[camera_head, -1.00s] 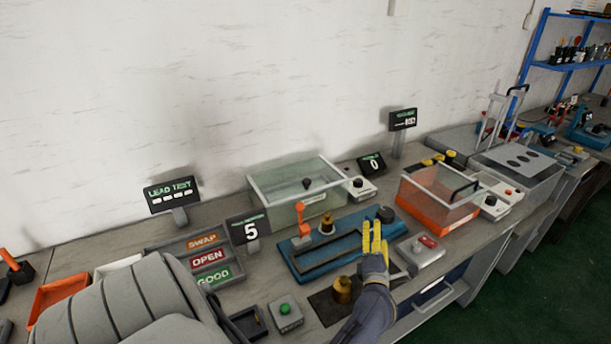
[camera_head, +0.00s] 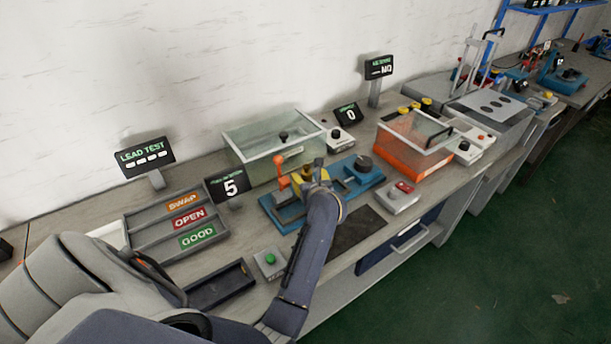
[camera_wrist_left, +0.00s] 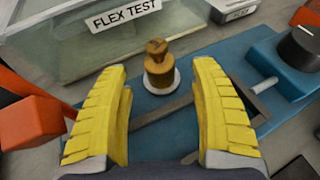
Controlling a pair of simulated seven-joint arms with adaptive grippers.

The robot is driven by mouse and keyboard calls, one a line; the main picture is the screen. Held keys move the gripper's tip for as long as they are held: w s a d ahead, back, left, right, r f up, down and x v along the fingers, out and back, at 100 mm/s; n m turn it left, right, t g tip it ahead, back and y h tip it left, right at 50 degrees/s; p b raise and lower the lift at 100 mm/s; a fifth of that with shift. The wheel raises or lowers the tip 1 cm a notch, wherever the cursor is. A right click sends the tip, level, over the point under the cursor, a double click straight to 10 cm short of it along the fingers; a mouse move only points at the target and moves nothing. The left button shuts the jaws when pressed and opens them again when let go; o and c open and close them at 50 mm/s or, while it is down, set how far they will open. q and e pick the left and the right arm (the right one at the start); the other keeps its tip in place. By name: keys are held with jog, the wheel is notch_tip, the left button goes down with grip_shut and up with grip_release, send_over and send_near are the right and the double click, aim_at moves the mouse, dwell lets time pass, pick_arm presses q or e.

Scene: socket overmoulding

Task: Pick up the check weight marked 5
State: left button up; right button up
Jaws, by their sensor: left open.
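A brass check weight (camera_wrist_left: 160,72) with a knobbed top stands upright on a white disc on the blue flex-test fixture (camera_wrist_left: 215,65). No number on it is legible. In the head view its top (camera_head: 318,163) shows just beyond my left gripper (camera_head: 308,178). In the left wrist view my left gripper (camera_wrist_left: 160,120) is open, its two yellow fingers spread on either side of the view. The weight is beyond the fingertips, roughly centred between them, with nothing held. My right gripper is not in view.
An orange lever (camera_head: 281,164) stands left of the gripper, and a black knob (camera_head: 364,162) sits on the fixture's right. A clear-lidded box (camera_head: 265,142) is behind. A dark mat (camera_head: 358,232) lies in front, partly behind my arm. A display (camera_head: 228,187) reads 5.

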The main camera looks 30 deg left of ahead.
aim_at(308, 175)
pick_arm(q)
jog(key=shift+x, duration=2.1)
jog(key=shift+r, duration=0.1)
grip_shut()
